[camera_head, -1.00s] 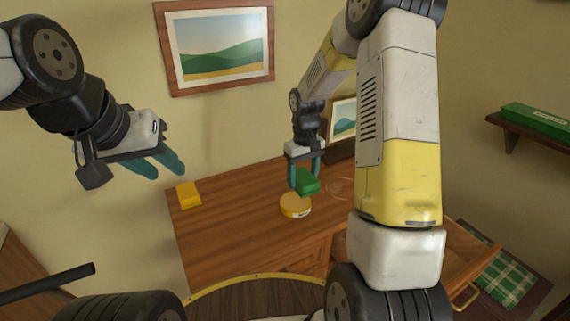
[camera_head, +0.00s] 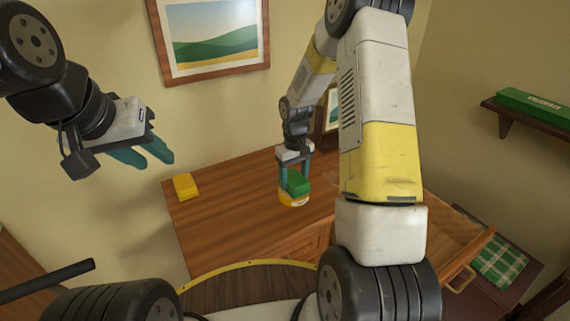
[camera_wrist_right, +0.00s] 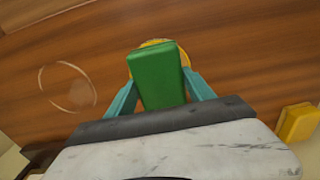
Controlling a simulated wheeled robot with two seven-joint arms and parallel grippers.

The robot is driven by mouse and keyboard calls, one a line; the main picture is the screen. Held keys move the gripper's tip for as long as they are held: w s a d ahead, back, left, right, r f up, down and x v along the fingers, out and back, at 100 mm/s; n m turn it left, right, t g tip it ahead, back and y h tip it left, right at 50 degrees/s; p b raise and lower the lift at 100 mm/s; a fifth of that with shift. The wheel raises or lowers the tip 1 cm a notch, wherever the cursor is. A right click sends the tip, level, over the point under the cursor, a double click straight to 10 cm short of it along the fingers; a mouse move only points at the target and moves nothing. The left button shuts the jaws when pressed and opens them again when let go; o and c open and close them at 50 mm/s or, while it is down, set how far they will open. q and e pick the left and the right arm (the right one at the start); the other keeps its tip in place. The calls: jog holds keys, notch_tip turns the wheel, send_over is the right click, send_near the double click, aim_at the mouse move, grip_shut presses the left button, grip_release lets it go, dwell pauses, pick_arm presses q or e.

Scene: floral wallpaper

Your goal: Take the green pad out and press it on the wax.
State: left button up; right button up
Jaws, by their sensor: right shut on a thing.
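The green pad (camera_head: 298,186) is held between the teal fingers of my right gripper (camera_head: 295,180), which is shut on it. In the right wrist view the green pad (camera_wrist_right: 158,75) lies over the wax tin, hiding most of it. The wax (camera_head: 294,200) is a round yellow tin on the wooden desk, directly under the pad; only its rim (camera_wrist_right: 153,43) shows in the wrist view. Pad and wax look touching or nearly so; I cannot tell which. My left gripper (camera_head: 142,152) is open and empty, in the air left of the desk.
A yellow block (camera_head: 185,187) lies on the desk's left part. A faint ring mark (camera_wrist_right: 67,87) is on the desk top. A drawer (camera_head: 455,250) stands open at the right. A picture frame (camera_head: 330,115) stands at the back. A green box (camera_head: 535,105) is on a wall shelf.

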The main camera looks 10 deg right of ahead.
aim_at(294, 177)
jog(key=shift+f, duration=0.6)
dwell(1.6)
jog(key=shift+r, duration=3.55)
